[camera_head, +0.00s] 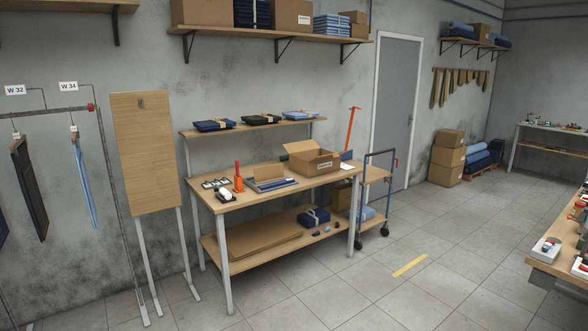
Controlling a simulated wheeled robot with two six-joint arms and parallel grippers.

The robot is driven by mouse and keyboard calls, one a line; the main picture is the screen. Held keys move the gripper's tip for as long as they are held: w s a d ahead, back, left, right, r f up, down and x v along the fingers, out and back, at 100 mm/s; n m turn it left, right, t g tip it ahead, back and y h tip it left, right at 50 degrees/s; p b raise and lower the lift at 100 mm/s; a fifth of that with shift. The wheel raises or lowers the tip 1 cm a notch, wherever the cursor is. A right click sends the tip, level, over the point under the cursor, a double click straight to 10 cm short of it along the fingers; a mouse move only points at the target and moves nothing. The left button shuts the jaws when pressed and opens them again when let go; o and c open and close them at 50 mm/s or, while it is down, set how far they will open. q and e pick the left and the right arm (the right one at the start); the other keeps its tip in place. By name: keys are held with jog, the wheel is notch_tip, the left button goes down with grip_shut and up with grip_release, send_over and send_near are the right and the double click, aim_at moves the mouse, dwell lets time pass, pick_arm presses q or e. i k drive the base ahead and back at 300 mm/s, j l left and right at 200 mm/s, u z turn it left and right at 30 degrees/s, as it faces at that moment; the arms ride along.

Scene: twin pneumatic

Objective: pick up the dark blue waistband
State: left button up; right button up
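I cannot make out a dark blue waistband for certain. A folded dark blue bundle (214,125) with a pale band lies at the left of the raised shelf above the workbench. Another dark blue bundle (314,216) with a pale band lies on the bench's lower shelf. A shallow tray (270,184) on the bench top holds items too small to identify. Neither of my grippers is in view.
The wooden workbench (225,205) stands against the wall, with an open cardboard box (313,158) on its right end. A blue-framed cart (377,185) stands beside it. Another table (553,262) with small items is at the right edge.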

aim_at(272, 185)
jog(key=i+l, duration=0.15)
jog(key=i, duration=0.4)
jog(key=i+l, duration=0.15)
jog(key=i, duration=0.4)
jog(key=i+l, duration=0.2)
jog(key=i, duration=0.35)
jog(key=i+l+u, duration=0.1)
jog(key=i, duration=0.45)
jog(key=i+l, duration=0.25)
jog(key=i, duration=0.3)
